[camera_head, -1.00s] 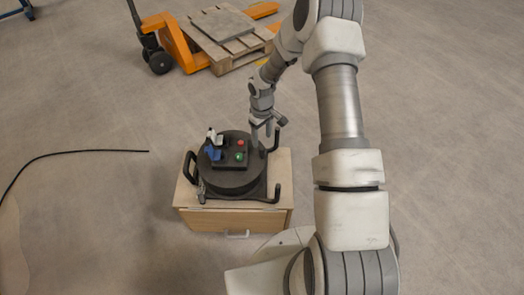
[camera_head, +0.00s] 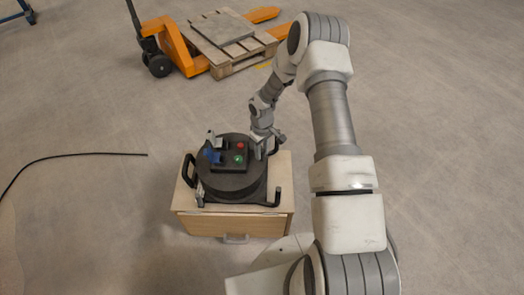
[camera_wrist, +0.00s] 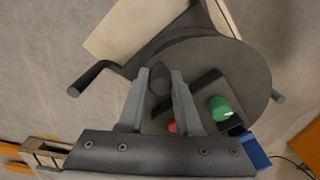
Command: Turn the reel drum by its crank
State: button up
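The reel drum (camera_head: 232,182) is a black round drum lying flat on a wooden box, with black handles around its base. In the head view my gripper (camera_head: 262,151) points down at the drum's right far edge. In the wrist view my gripper (camera_wrist: 160,80) has its two grey fingers apart, one on each side of a dark upright knob (camera_wrist: 159,77) that looks like the crank's grip. I cannot tell whether both fingers touch it. The rest of the crank is hidden. A control block with a green button (camera_wrist: 219,108) and a red button (camera_head: 240,146) sits on top.
The wooden box (camera_head: 232,224) stands on open floor. A blue part (camera_head: 213,156) and a grey upright piece rise from the drum's top left. A black cable (camera_head: 75,155) lies on the left. An orange pallet jack (camera_head: 175,45) with a wooden pallet stands behind.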

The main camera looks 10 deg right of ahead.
grip_shut()
dwell(1.0)
